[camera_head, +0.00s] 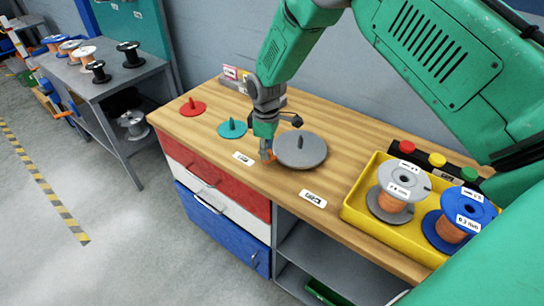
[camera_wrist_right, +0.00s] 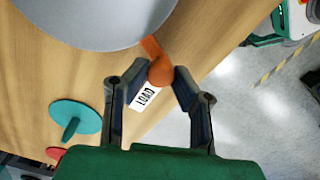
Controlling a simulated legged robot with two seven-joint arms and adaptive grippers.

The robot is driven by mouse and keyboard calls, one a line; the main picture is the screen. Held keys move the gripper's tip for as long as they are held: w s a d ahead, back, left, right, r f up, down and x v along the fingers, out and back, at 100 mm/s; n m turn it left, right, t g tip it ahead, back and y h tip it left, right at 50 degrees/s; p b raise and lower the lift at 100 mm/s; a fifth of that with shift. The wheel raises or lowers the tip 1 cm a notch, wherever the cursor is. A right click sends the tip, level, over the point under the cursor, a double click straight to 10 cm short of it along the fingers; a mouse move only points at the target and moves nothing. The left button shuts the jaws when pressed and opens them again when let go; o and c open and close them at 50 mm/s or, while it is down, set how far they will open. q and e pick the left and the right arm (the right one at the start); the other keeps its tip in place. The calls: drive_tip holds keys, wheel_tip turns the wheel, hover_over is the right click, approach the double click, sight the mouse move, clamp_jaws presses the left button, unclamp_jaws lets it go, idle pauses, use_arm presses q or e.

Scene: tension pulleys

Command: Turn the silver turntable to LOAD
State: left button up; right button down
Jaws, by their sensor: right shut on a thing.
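The silver turntable (camera_head: 300,150) is a flat grey disc with an upright peg, lying on the wooden bench top; part of it shows in the right wrist view (camera_wrist_right: 95,20). An orange arm with a round knob (camera_wrist_right: 160,70) sticks out from its rim. My right gripper (camera_head: 266,152) is at that knob, and its fingers (camera_wrist_right: 155,82) are shut on it from both sides. The white LOAD label (camera_wrist_right: 143,100) lies right by the knob, which partly overlaps it in the wrist view. My left gripper is not in view.
A teal disc (camera_head: 232,129) and a red disc (camera_head: 193,107), each with a peg, lie to the left. Another white label (camera_head: 313,200) lies near the front edge. A yellow tray (camera_head: 357,208) with spools stands at right, before red, yellow and green buttons (camera_head: 437,160).

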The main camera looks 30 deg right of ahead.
drive_tip(key=shift+w+d+m+b, duration=0.15)
drive_tip(key=shift+w+m+b, duration=0.05)
drive_tip(key=shift+w+m, duration=0.4)
drive_tip(key=shift+w+d+m+b, duration=0.15)
drive_tip(key=shift+w+m, duration=0.35)
drive_tip(key=shift+w, duration=0.05)
drive_tip(key=shift+w+d+m, duration=0.25)
drive_tip(key=shift+w+m, duration=0.55)
drive_tip(key=shift+m, duration=0.1)
drive_tip(key=c, duration=1.3)
unclamp_jaws()
drive_tip(key=shift+d, duration=0.1)
drive_tip(key=shift+c, duration=0.2)
wheel_tip(320, 180, up, 12)
drive_tip(key=shift+w+f, duration=0.1)
